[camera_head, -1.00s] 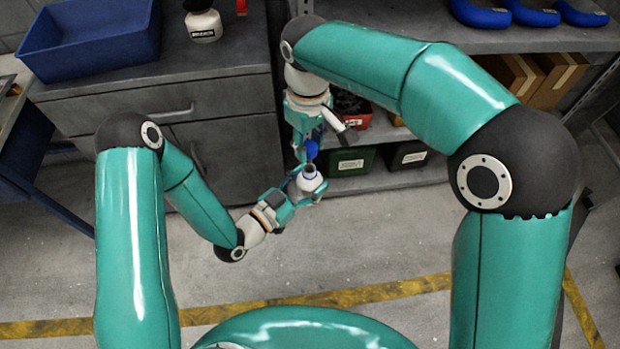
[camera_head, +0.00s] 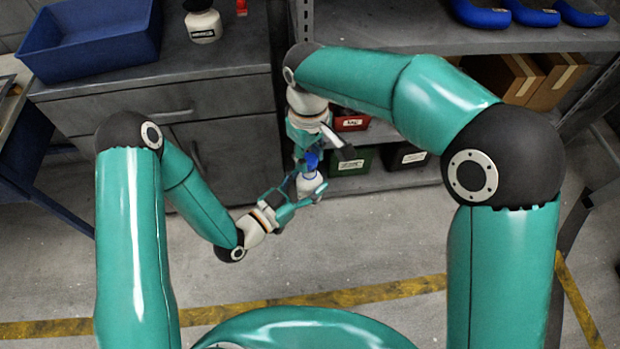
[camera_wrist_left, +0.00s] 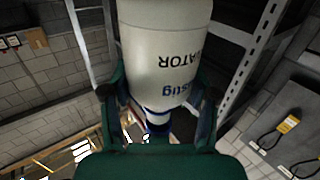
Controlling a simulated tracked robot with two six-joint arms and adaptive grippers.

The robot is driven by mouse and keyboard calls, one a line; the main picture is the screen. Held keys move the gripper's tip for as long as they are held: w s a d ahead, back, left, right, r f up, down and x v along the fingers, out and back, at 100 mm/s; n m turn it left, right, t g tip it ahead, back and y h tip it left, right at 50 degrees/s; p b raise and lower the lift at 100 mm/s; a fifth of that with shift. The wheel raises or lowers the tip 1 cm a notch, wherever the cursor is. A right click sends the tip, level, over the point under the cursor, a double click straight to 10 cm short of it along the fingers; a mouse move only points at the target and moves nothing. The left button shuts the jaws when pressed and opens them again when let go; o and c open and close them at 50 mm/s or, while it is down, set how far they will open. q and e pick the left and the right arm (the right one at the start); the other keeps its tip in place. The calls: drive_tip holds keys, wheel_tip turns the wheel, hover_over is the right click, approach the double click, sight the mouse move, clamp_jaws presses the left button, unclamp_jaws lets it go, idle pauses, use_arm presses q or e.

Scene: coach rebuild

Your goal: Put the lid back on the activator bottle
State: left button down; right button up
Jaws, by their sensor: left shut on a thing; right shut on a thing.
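The white activator bottle (camera_head: 309,186) is held upright in the air by my left gripper (camera_head: 302,191), which is shut around its body. In the left wrist view the bottle (camera_wrist_left: 165,55) fills the top middle, its lettering upside down, between my left fingers (camera_wrist_left: 158,104). The blue lid (camera_head: 311,160) is in my right gripper (camera_head: 308,154), shut on it and pointing down. The lid is right over the bottle's neck, and the bottle's opening is hidden. I cannot tell whether the lid is seated or just above the neck.
A shelf rack at the right holds blue parts (camera_head: 535,14), cardboard boxes (camera_head: 553,82) and labelled bins (camera_head: 352,160). The floor in front is clear.

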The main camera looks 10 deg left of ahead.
sight(309, 183)
drive_tip(key=shift+s+r, duration=0.1)
idle(0.5)
drive_tip(key=shift+f, duration=0.9)
drive_tip(key=shift+f, duration=0.6)
